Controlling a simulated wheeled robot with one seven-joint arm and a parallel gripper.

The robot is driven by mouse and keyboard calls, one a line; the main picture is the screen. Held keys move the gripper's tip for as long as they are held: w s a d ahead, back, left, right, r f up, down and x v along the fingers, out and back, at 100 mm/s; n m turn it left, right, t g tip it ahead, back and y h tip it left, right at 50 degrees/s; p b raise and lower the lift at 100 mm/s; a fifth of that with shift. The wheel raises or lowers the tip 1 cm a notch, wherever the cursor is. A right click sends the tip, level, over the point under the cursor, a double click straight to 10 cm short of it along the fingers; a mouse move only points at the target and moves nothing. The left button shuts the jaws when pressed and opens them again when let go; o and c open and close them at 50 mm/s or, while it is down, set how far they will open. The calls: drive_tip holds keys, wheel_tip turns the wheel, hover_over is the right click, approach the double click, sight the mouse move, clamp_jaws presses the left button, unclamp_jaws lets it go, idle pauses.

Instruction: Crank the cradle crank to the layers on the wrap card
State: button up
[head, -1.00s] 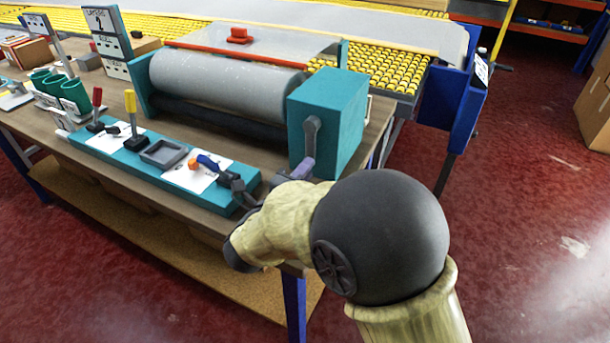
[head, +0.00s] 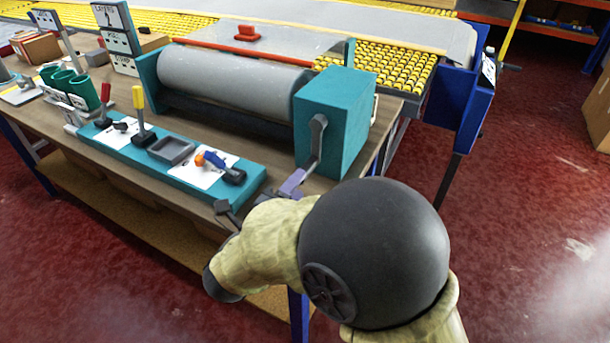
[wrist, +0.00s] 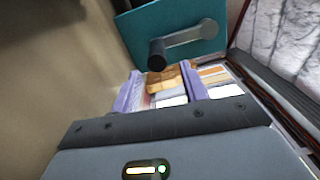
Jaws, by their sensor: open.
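The cradle holds a grey roll (head: 230,80) and has a teal end box (head: 345,115). The cradle crank (head: 317,145) is a grey arm hanging down on that box's near face. In the wrist view the crank (wrist: 190,37) ends in a dark round handle (wrist: 157,54). My gripper (head: 290,186) is just below and in front of the crank in the head view. Its purple fingers (wrist: 162,90) are apart and empty, short of the handle. The wrap card (head: 113,16) stands at the back left, headed LAYERS; its figure is too small to read surely.
A roller conveyor (head: 400,68) runs behind. Open red floor (head: 530,230) lies to the right.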

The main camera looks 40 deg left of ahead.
drive_tip(key=s+d, duration=0.1)
drive_tip(key=s, duration=1)
drive_tip(key=shift+d, duration=0.4)
